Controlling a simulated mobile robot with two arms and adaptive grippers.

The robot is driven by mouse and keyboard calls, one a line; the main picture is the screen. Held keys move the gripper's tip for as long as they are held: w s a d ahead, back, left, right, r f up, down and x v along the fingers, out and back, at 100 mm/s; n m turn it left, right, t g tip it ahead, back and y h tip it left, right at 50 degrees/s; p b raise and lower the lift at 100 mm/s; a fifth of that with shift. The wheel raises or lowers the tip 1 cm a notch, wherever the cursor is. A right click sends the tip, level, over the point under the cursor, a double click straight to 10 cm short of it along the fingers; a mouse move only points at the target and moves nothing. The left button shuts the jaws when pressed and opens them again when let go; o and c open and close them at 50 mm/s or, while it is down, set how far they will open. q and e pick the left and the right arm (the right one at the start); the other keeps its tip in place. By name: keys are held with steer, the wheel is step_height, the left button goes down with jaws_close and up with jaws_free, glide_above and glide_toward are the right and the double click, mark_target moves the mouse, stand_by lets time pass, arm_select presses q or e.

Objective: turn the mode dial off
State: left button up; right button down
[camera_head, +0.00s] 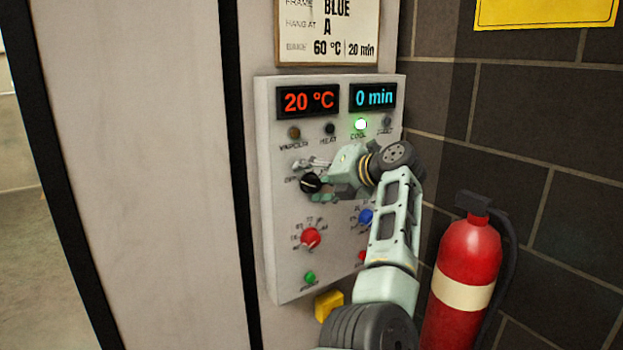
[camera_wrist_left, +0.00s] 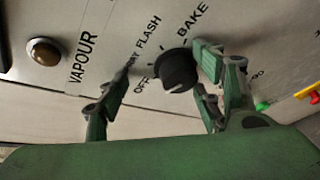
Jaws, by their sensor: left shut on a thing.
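The black mode dial (camera_head: 309,183) is on the light control panel (camera_head: 283,265), left of centre. In the left wrist view the dial (camera_wrist_left: 180,72) shows with the labels OFF, FLASH and BAKE around it. My left gripper (camera_head: 317,180) reaches it from the right, with one finger above and one below. In the left wrist view the gripper's (camera_wrist_left: 165,68) right finger is against or very near the dial; the left finger looks further off. I take it as shut on the dial. The pointer's exact direction is unclear. My right gripper is out of view.
A red knob (camera_head: 311,238), a blue knob (camera_head: 365,217) and a green button (camera_head: 310,277) sit below the dial. Displays read 20 °C (camera_head: 309,101) and 0 min (camera_head: 374,97); the COOL lamp (camera_head: 361,124) is lit. A fire extinguisher (camera_head: 466,260) stands right of my arm.

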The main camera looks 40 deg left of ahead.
arm_select(q)
steer(key=shift+w+d+r, duration=0.1)
steer(key=shift+d+r, duration=0.5)
steer(key=s+f+v, duration=0.1)
steer(key=v, duration=0.7)
steer(key=shift+s+d+b, duration=0.2)
steer(key=shift+d+b, duration=0.05)
steer(key=shift+b, duration=0.15)
steer(key=shift+d, duration=0.15)
steer(key=shift+f, duration=0.15)
